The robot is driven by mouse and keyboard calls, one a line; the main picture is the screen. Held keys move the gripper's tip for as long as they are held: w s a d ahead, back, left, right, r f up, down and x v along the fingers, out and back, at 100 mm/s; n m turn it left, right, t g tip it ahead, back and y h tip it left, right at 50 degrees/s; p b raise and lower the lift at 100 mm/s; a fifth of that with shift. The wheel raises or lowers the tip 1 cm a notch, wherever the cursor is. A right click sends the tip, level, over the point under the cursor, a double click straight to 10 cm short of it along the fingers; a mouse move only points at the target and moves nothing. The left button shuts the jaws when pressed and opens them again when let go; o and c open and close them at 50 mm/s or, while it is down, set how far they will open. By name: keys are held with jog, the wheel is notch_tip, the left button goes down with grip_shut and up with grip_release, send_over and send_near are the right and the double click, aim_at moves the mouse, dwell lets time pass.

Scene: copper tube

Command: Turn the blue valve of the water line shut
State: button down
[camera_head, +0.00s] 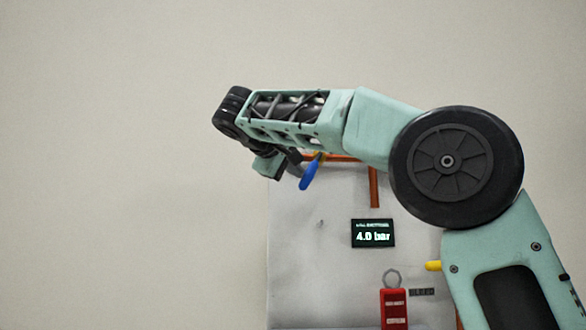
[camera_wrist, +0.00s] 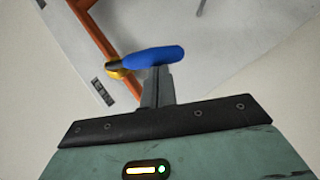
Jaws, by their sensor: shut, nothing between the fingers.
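The blue valve handle (camera_head: 310,173) hangs down at a slant from a brass fitting on the copper pipe (camera_head: 374,187) in the head view. In the wrist view the blue handle (camera_wrist: 152,57) lies across the tips of my gripper (camera_wrist: 158,72), with its brass body (camera_wrist: 117,70) at the left end on the copper pipe (camera_wrist: 98,38). My gripper's fingers are together and empty, and their tips are at or very near the handle. I cannot tell whether they touch it. In the head view my gripper (camera_head: 283,168) is just left of the handle, partly hidden by my arm.
A grey panel (camera_head: 300,270) carries the pipe, a display (camera_head: 373,234) reading 4.0 bar and a red tag (camera_head: 393,308) on a ring. A yellow part (camera_head: 433,266) shows beside my arm. The wall left of the panel is bare.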

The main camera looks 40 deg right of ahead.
aim_at(307, 179)
jog(key=shift+s+d+f+n+h+b, duration=0.2)
jog(key=shift+f+n+h+b, duration=0.2)
jog(key=shift+b, duration=0.2)
jog(key=shift+s+d+f+n+h+b, duration=0.1)
jog(key=shift+d+f+n+h+b, duration=0.15)
jog(key=shift+f+b, duration=0.25)
jog(key=shift+s+d+f+n+h+b, duration=0.25)
jog(key=shift+d+n+h+b, duration=0.1)
jog(key=shift+n+b, duration=0.3)
jog(key=shift+s+d+f+b, duration=0.1)
jog(key=shift+d+b, duration=0.1)
jog(key=shift+b, duration=0.3)
jog(key=shift+s+d, duration=0.1)
jog(key=shift+d, duration=0.05)
jog(key=shift+d+b, duration=0.1)
jog(key=shift+b, duration=0.25)
